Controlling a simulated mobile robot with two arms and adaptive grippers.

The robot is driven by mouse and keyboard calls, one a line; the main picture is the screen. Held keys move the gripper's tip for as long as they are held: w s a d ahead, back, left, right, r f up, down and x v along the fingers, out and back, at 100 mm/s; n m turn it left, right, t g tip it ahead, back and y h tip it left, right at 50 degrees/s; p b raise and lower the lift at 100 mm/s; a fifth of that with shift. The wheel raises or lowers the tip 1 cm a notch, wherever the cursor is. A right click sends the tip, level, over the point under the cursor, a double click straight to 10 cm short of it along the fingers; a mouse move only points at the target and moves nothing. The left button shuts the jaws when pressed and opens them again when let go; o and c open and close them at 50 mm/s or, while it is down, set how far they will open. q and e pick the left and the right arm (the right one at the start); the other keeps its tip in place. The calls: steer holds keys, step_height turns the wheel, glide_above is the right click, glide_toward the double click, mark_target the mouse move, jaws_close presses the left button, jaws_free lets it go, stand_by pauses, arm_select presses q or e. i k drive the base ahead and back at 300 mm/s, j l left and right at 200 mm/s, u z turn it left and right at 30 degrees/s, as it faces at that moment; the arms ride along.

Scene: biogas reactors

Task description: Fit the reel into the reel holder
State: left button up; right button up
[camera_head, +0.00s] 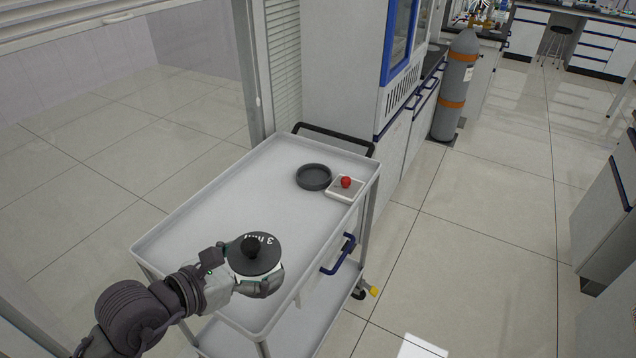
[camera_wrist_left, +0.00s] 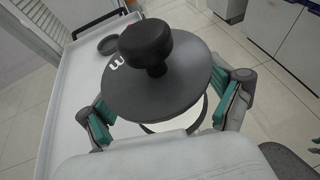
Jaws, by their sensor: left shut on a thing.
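The reel (camera_head: 262,262) has a dark grey disc top with white lettering, a black knob and a pale body below. My left gripper (camera_head: 254,280) is shut on it near the front of the cart, and the reel looks level. In the left wrist view the reel (camera_wrist_left: 150,90) fills the middle, with the teal-padded fingers of my left gripper (camera_wrist_left: 160,118) on both sides of it. The reel holder, a round dark dish (camera_head: 313,177), sits empty at the far end of the cart top; it shows small in the left wrist view (camera_wrist_left: 107,44).
The white cart top (camera_head: 215,215) has a raised rim and a black handle (camera_head: 335,137) at its far end. A small white box with a red button (camera_head: 346,182) stands right beside the holder. The tray between reel and holder is clear. A gas cylinder (camera_head: 456,85) stands beyond.

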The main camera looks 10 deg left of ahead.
mark_target(314, 178)
steer(key=i+l+u, duration=0.2)
steer(key=l, duration=0.15)
steer(key=i+l+u, duration=0.2)
steer(key=l, duration=0.15)
steer(key=l+u, duration=0.15)
steer(key=l, duration=0.2)
steer(key=i+l+u, duration=0.2)
steer(key=i, duration=0.2)
steer(key=i+l+u, duration=0.15)
steer(key=i, duration=0.25)
steer(key=l, duration=0.1)
